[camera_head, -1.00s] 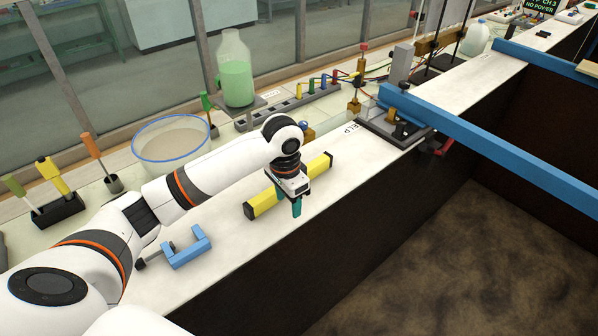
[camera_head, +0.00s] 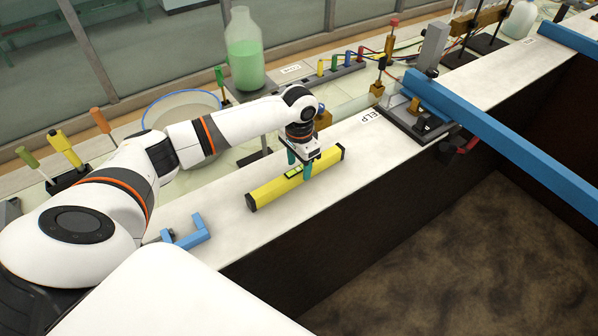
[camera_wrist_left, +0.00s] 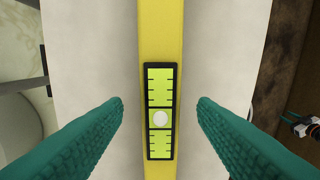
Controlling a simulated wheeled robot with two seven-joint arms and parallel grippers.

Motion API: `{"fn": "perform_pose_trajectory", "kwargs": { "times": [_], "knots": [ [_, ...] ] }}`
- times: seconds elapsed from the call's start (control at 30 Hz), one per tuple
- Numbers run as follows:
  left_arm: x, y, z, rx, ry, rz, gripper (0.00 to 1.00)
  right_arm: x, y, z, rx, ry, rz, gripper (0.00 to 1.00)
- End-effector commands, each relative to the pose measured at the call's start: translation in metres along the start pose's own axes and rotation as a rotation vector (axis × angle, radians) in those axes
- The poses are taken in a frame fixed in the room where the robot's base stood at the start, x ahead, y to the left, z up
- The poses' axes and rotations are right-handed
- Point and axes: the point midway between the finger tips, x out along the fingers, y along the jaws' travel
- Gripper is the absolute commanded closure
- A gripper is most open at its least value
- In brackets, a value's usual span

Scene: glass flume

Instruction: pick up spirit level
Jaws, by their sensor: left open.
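The spirit level is a yellow bar with black ends (camera_head: 270,191) lying flat on the white ledge. In the left wrist view the spirit level (camera_wrist_left: 161,28) runs top to bottom through the middle, with a green vial and a round pale bubble. My left gripper (camera_head: 300,173) is over the level near its vial, pointing down. In the left wrist view its teal fingers (camera_wrist_left: 160,105) are apart, one on each side of the level, with a gap on both sides. Whether the fingertips reach down beside the bar is hard to tell.
A blue clamp-like bracket (camera_head: 190,232) lies nearer on the ledge (camera_head: 345,205). A clear round tub (camera_head: 180,106) and a bottle of green liquid (camera_head: 245,60) stand behind. A blue beam (camera_head: 500,130) crosses the dark flume at right. The ledge has a sharp front edge.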

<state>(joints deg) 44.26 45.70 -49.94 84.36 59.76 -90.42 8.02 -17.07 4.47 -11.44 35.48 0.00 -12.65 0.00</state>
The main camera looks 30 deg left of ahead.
Motion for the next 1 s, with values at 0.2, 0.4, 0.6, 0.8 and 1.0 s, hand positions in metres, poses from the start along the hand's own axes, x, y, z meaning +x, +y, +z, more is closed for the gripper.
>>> {"fn": "perform_pose_trajectory", "kwargs": {
  "times": [0.2, 0.4, 0.6, 0.8, 1.0],
  "knots": [
    [0.029, 0.0, -0.001, 0.0, 0.003, -0.001, 0.47, -0.015, -0.004, 0.017, -0.001, -0.026, -0.004, 0.64],
    [0.036, 0.001, -0.001, 0.001, 0.0, 0.001, 0.47, -0.015, -0.001, -0.002, -0.001, 0.002, -0.001, 0.64],
    [0.036, 0.001, -0.001, 0.001, 0.0, 0.001, 0.64, -0.015, 0.0, -0.007, -0.002, 0.011, 0.0, 0.64],
    [0.035, 0.001, -0.001, 0.001, 0.0, 0.001, 0.96, -0.015, -0.001, -0.004, -0.002, 0.007, -0.001, 0.64],
    [0.035, 0.001, -0.001, 0.001, -0.001, 0.001, 1.0, -0.015, -0.002, -0.001, -0.002, 0.002, -0.002, 0.64]
  ]
}}
